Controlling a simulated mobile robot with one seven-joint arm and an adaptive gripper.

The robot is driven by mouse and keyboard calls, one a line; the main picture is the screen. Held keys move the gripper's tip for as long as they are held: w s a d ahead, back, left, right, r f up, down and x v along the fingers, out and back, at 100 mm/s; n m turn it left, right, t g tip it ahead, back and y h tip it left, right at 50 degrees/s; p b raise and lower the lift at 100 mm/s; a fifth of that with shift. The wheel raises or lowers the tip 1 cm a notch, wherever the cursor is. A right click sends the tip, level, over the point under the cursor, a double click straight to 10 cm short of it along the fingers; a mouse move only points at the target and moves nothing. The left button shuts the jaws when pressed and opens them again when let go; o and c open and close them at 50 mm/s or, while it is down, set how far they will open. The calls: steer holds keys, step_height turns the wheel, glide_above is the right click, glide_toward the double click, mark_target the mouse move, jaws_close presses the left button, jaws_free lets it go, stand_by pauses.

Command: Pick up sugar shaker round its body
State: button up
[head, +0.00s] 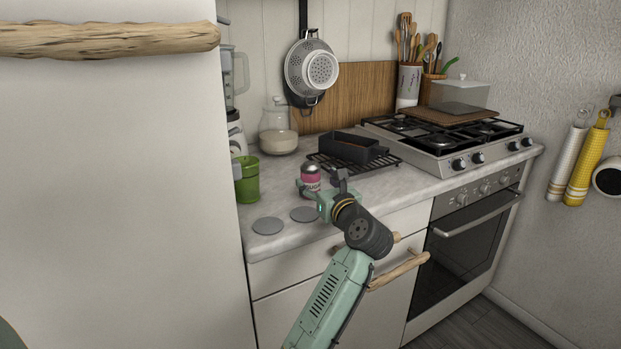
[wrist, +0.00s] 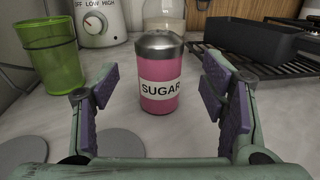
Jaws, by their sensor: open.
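The sugar shaker (head: 311,178) stands upright on the countertop, near its front. In the wrist view the sugar shaker (wrist: 160,88) has a pink body, a white SUGAR label and a grey metal dome top. My gripper (head: 322,194) is low over the counter, level with the shaker. In the wrist view my gripper (wrist: 158,95) is open, with one purple-padded finger left of the shaker and the other right of it. Gaps show between the pads and the body. The shaker looks to be between or just beyond the fingertips; I cannot tell which.
A green cup (head: 246,180) stands left of the shaker, near a blender (head: 235,120). A glass jar (head: 278,130) is behind. A black loaf tin (head: 350,148) on a wire rack (head: 385,161) is at right. Two flat grey discs (head: 268,226) lie in front.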

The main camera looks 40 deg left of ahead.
mark_target(314, 178)
steer(key=p+x, duration=0.2)
steer(key=x, duration=0.3)
steer(key=shift+a+f, duration=0.15)
steer(key=shift+c, duration=0.5)
steer(key=c, duration=1.2)
